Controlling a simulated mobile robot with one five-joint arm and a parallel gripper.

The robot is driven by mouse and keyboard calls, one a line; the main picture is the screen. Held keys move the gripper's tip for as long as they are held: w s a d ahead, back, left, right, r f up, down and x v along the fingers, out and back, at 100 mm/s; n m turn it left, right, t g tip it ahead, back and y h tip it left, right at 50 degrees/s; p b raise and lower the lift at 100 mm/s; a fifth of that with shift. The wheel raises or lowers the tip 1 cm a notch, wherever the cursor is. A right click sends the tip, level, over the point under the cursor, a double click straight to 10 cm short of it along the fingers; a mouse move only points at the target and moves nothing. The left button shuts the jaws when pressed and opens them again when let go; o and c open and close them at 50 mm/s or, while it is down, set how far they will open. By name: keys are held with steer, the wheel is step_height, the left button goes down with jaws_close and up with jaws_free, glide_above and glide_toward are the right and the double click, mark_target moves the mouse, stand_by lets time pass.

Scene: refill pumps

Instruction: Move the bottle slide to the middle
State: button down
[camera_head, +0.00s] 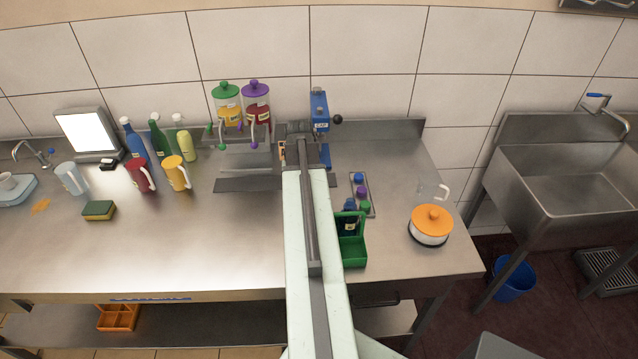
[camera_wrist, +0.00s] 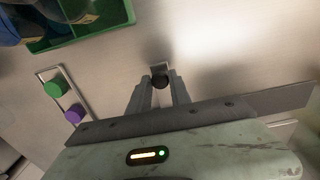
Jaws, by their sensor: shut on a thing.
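A small metal tab shows beside the knob. The knob looks like the handle of the bottle slide, but most of the slide is hidden. In the head view a dark flat strip (camera_head: 240,185), which may be the slide's rail, runs along the counter below the pumps; my arm covers its right part. The green-lidded pump (camera_head: 228,112) and purple-lidded pump (camera_head: 257,110) stand behind it. I see no bottle on the slide.
A blue capping device (camera_head: 320,110) stands right of my arm. A tray of coloured caps (camera_head: 361,194) and a green crate (camera_head: 357,250) lie to the right. Bottles (camera_head: 160,140) and red and yellow jugs (camera_head: 176,174) stand left. The front left counter is mostly clear.

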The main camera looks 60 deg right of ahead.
steer(key=shift+w+a, duration=0.65)
steer(key=shift+w, duration=0.2)
steer(key=shift+w+a, duration=0.6)
steer(key=shift+w, duration=0.25)
steer(key=c, duration=1.1)
jaws_free()
step_height(320, 180, up, 8)
steer(key=p, duration=0.7)
steer(key=shift+p, duration=0.4)
steer(key=shift+f, duration=0.15)
